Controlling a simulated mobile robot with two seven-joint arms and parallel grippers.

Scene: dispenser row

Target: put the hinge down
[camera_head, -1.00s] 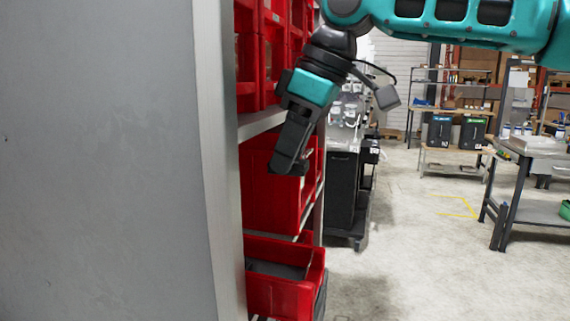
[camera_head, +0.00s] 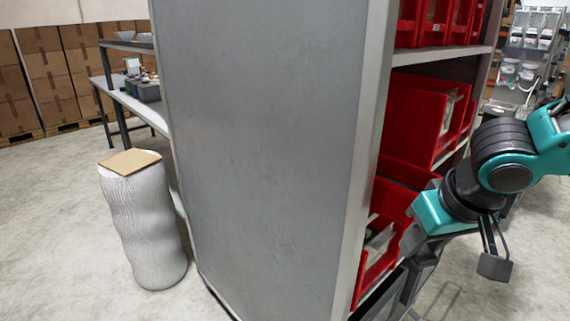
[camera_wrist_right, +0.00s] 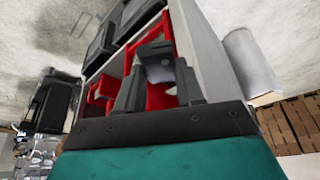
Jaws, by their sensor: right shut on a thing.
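My right gripper (camera_head: 408,242) reaches in from the right, beside the open front of the shelf's lower red bins. In the right wrist view its two dark fingers (camera_wrist_right: 160,85) are shut on a small grey piece with a round hole, which looks like the hinge (camera_wrist_right: 160,68). Red bin walls lie just beyond it. In the head view the hinge cannot be made out. A lower red bin (camera_head: 366,285) holds something grey, not clear enough to name. My left gripper is not in view.
The shelf's tall grey side panel (camera_head: 265,150) fills the middle. More red bins (camera_head: 425,115) sit on the shelf above. A white wrapped roll (camera_head: 145,230) with a cardboard top stands on the floor at left. A workbench (camera_head: 135,105) is behind it.

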